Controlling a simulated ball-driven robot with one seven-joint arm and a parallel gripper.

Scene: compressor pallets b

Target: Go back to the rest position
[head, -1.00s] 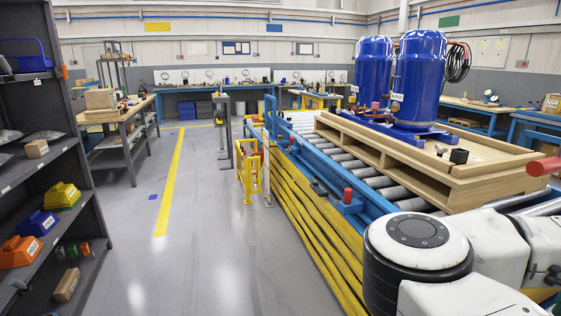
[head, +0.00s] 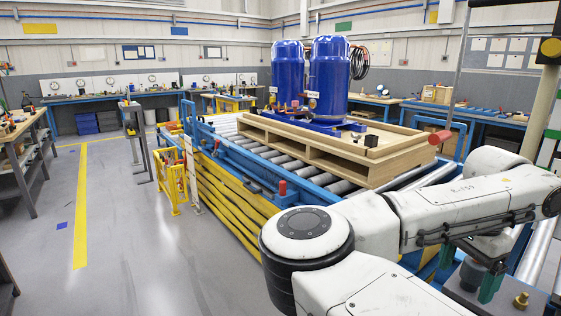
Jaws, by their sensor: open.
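My white arm crosses the right foreground, folded at its dark-ringed joint. My gripper (head: 467,284) is at the lower right, beneath the wrist. Its two green fingers point down and stand apart, so it is open. A dark part (head: 474,277) shows between the fingers, above a grey block (head: 455,294); I cannot tell whether the fingers touch it. Nothing is seen held.
A wooden pallet (head: 350,174) carries two blue compressor tanks (head: 328,80) on a roller conveyor (head: 225,123) behind my arm. A brass knob (head: 521,300) is near the gripper. A thin upright pole (head: 459,75) rises at the right.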

